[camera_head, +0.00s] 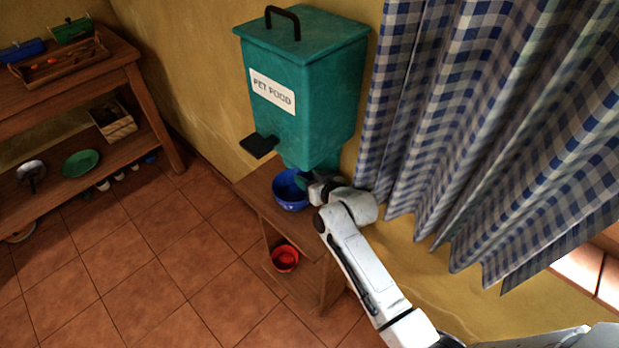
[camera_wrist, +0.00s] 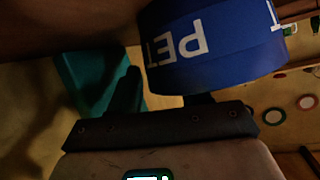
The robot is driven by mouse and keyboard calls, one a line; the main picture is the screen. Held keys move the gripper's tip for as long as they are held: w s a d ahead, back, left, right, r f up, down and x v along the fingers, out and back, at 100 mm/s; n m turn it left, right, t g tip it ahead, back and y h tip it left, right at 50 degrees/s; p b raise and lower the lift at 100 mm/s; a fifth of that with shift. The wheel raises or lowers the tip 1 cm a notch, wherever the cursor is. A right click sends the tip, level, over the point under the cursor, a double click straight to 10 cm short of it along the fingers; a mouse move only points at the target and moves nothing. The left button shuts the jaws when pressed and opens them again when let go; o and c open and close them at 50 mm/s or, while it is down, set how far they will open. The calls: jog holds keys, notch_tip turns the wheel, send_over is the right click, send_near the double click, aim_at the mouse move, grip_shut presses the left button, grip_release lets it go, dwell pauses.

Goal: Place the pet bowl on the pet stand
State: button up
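The blue pet bowl (camera_head: 289,190) is at the top of the wooden stand (camera_head: 258,197), below the teal dispenser; whether it rests on the wood is hard to tell. In the wrist view the blue bowl (camera_wrist: 210,45) is large and close, with white lettering "PET" upside down. My gripper (camera_head: 306,182) is at the bowl's right side. In the wrist view my gripper (camera_wrist: 165,93) has its dark fingers apart, with a gap showing between them. The left finger is clear of the bowl; the bowl hides the tip of the other.
The teal pet food dispenser (camera_head: 303,85) is mounted close above the bowl. A red bowl (camera_head: 285,258) sits on the stand's lower shelf. A checked curtain (camera_head: 480,110) hangs at the right. A wooden shelf unit (camera_head: 90,85) stands at the left. The tiled floor between is clear.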

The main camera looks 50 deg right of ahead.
jog(key=shift+s, duration=0.1)
jog(key=v, duration=1.2)
jog(key=s+a+f+n+g+y, duration=0.25)
jog(key=s+a+f+g, duration=0.25)
jog(key=s+a, duration=0.25)
jog(key=s+a+g, duration=0.2)
jog(key=s+g, duration=0.1)
jog(key=s, duration=0.3)
jog(key=s+a+n+g, duration=0.1)
jog(key=s+a+g, duration=0.1)
jog(key=s, duration=0.4)
jog(key=shift+s+a+g, duration=0.15)
jog(key=shift+s+g, duration=0.1)
jog(key=shift+g, duration=0.65)
